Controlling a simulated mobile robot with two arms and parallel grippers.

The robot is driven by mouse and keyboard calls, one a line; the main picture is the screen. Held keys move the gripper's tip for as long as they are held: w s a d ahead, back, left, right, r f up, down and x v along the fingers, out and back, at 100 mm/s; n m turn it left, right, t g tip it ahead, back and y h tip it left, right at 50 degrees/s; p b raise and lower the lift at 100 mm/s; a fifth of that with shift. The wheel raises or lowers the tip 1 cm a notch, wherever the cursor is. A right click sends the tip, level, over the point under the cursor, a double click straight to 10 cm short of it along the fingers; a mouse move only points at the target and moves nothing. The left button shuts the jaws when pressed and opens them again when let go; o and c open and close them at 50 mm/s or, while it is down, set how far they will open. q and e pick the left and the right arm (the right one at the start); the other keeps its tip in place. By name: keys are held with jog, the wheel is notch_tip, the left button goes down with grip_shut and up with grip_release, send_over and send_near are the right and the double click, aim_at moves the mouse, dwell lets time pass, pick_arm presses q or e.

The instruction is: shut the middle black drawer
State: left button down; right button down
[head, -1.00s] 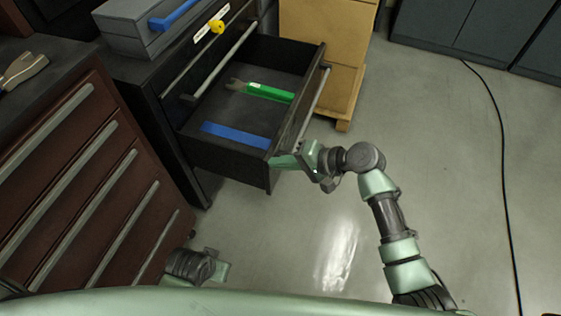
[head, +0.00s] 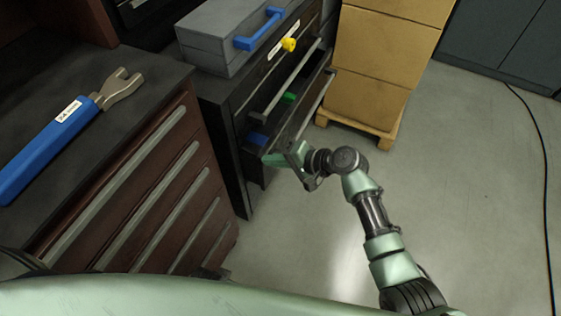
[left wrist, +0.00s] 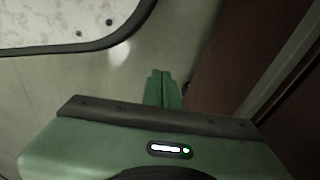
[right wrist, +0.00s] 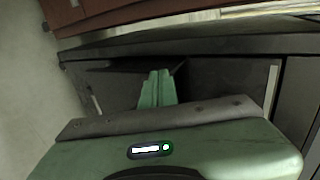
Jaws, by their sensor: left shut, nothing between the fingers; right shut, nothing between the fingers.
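The middle black drawer (head: 303,112) of the black cabinet is partly out, with a narrow gap behind its front. Parts of a green-handled tool (head: 289,97) and a blue item (head: 257,139) show inside it. My right gripper (head: 272,160) is shut and empty, its fingers at the near end of the drawer front. It also shows shut in the right wrist view (right wrist: 158,88), against the dark drawer front; exact contact is hard to tell. My left gripper (left wrist: 162,88) is shut and empty, low beside the red-brown cabinet; it is not clearly visible in the head view.
A red-brown drawer cabinet (head: 150,190) stands at left with a blue-handled wrench (head: 60,135) on top. A grey toolbox (head: 215,40) sits on the black cabinet. Cardboard boxes (head: 380,60) on a pallet stand behind. Open floor lies at right, crossed by a black cable (head: 545,170).

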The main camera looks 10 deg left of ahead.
aim_at(257, 156)
jog(key=shift+w+a, duration=0.2)
jog(key=shift+a, duration=0.55)
jog(key=shift+w+a, duration=0.2)
jog(key=shift+a, duration=0.55)
jog(key=shift+d+r, duration=0.1)
